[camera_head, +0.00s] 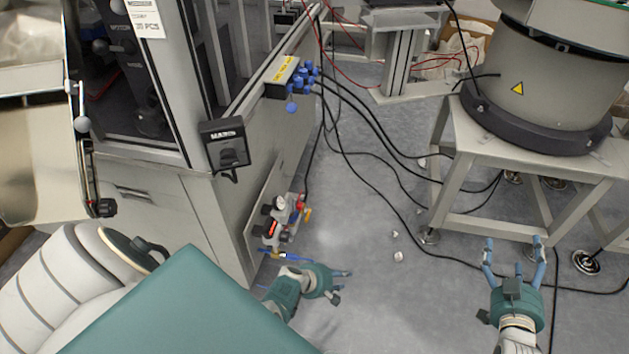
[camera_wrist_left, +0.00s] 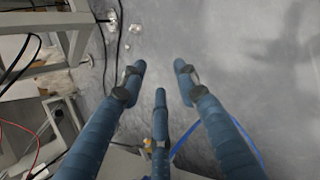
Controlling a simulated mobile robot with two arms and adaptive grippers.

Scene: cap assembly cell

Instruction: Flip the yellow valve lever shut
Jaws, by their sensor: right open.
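The valve assembly (camera_head: 281,222) is mounted low on the side of the machine cabinet, with grey, red and black parts. A small yellow lever (camera_head: 307,213) sticks out at its right side. My left gripper (camera_head: 340,285) is in front of and below the assembly, apart from the lever. In the left wrist view its blue fingers (camera_wrist_left: 160,75) are spread with nothing between them. A small yellow piece (camera_wrist_left: 147,143) shows beside the middle finger there; I cannot tell if it is the lever. My right gripper (camera_head: 514,262) is open and empty, well to the right.
The machine cabinet (camera_head: 150,205) stands at the left. A feeder bowl on a metal stand (camera_head: 478,150) is at the right. Black cables run across the floor (camera_head: 370,320), where a few small white parts (camera_head: 398,256) lie. The floor between the grippers is mostly clear.

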